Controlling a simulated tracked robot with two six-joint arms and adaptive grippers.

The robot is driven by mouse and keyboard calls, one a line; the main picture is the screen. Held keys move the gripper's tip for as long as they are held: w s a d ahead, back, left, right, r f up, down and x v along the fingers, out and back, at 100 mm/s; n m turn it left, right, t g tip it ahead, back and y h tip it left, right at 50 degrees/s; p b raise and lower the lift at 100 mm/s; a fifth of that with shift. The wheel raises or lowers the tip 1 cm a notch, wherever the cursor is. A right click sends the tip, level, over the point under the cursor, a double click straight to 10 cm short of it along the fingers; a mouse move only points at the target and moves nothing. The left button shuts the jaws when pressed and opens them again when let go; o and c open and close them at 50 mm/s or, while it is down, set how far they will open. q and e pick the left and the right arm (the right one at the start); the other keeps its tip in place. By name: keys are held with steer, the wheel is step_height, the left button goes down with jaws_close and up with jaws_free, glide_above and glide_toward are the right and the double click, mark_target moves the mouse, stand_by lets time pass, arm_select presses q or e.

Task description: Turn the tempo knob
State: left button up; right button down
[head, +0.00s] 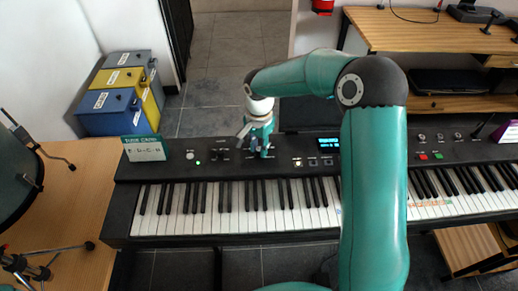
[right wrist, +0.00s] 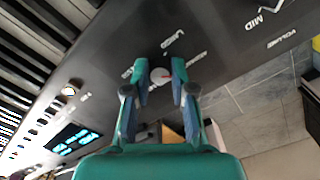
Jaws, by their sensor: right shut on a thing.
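The black keyboard (head: 135,190) stands across the middle of the head view, its control panel along the far side. My right gripper (head: 256,147) reaches down onto this panel, left of the lit blue display (head: 328,144). The labels near the knob are too small to read for certain. In the head view the gripper hides this knob. My left gripper is not in view.
A teal sign card (head: 144,149) stands at the keyboard's left end. Blue, yellow and grey boxes (head: 110,108) stand on the floor behind. Another keyboard section with buttons (head: 430,156) extends right. A wooden shelf (head: 420,30) is at the back right. A drum (head: 15,185) is at left.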

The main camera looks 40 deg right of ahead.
mark_target(259, 149)
steer(key=shift+w+r+n, duration=0.1)
steer(key=shift+n, duration=0.5)
steer(key=c, duration=1)
jaws_free()
step_height(259, 149, up, 12)
steer(key=shift+f, duration=0.1)
